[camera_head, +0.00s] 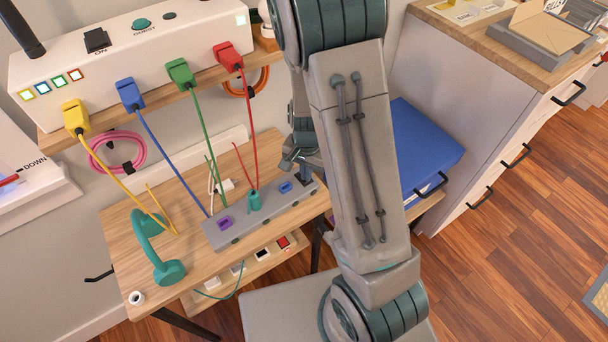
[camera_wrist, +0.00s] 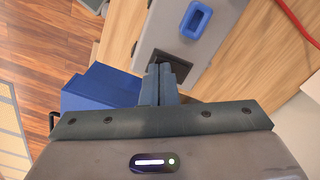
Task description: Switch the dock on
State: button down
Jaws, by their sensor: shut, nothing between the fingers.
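The dock (camera_head: 232,232) is a long grey bar on the small wooden desk, with a purple socket (camera_head: 224,223), a teal plug (camera_head: 255,201) and a blue socket (camera_head: 286,187) on top. The blue socket also shows in the wrist view (camera_wrist: 196,20). At the dock's right end is a dark switch (camera_head: 305,181), mostly hidden behind my fingertips in the wrist view. My gripper (camera_head: 293,162) is shut and empty, its fingertips (camera_wrist: 164,72) at that switch. I cannot tell whether they touch it, or which way the switch is set.
A white box (camera_head: 130,52) on the shelf has yellow, blue, green and red plugs with cables hanging to the desk. A teal handset (camera_head: 160,250) lies at the desk's left. A blue box (camera_head: 415,150) stands right of my arm. A power strip (camera_head: 240,275) sits below.

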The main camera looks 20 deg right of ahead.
notch_tip(320, 180, up, 7)
jog(key=p, duration=0.6)
jog(key=shift+f, duration=0.1)
dwell(0.3)
dwell(0.4)
jog(key=s+r+n+t, duration=0.1)
jog(key=s+r+n, duration=0.3)
jog(key=s+r, duration=0.3)
jog(key=s+r+n+t, duration=0.2)
jog(key=s+r+n, duration=0.2)
jog(key=r, duration=1.1)
jog(key=s, duration=0.3)
jog(key=shift+s+r, duration=0.15)
jog(key=shift+r, duration=0.05)
